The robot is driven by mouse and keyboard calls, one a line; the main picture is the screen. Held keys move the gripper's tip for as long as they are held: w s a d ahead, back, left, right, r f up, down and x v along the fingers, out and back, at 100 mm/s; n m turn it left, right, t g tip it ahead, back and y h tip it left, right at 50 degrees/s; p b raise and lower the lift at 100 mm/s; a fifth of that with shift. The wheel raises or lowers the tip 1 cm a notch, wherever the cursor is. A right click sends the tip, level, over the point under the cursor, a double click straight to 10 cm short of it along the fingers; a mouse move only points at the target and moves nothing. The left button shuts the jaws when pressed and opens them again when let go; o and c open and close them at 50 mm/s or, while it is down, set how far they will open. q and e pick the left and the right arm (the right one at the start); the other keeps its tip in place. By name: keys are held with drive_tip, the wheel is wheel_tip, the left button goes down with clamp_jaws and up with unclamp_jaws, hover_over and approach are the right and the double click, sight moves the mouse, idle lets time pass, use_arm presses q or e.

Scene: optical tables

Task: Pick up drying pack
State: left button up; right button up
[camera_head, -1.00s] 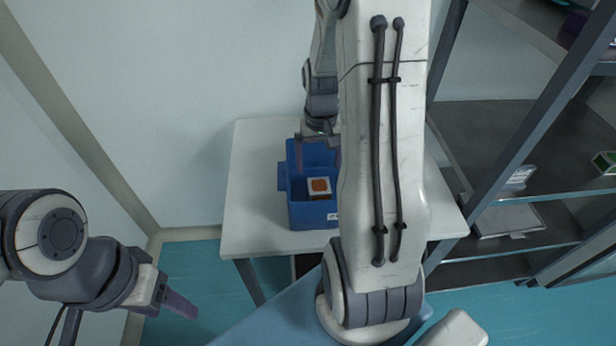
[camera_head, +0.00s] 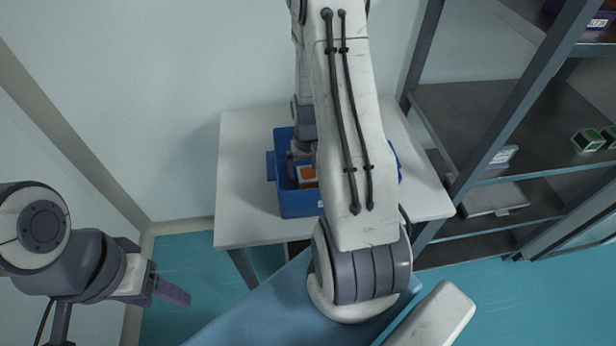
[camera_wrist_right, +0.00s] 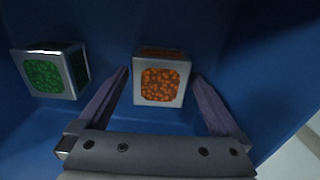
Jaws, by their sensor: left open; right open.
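An orange drying pack (camera_head: 307,174), a small white-framed cube with an orange face, is in the blue bin. In the right wrist view the orange pack (camera_wrist_right: 161,80) lies just beyond and between the fingertips. A green pack (camera_wrist_right: 48,74) sits to its left in the bin. My right gripper (camera_wrist_right: 160,82) is open, its two fingers pointing down into the bin with nothing held. In the head view its fingers are mostly hidden by the arm and bin. My left gripper (camera_head: 172,290) hangs at the lower left, open and empty, away from the table.
The blue bin (camera_head: 297,204) stands on a white table (camera_head: 243,222) against the wall, and its walls surround my right gripper. A metal shelf rack (camera_head: 480,110) stands to the right, with green packs (camera_head: 588,140) on it. The table's left part is clear.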

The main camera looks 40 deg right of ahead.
drive_tip(key=c, duration=1.4)
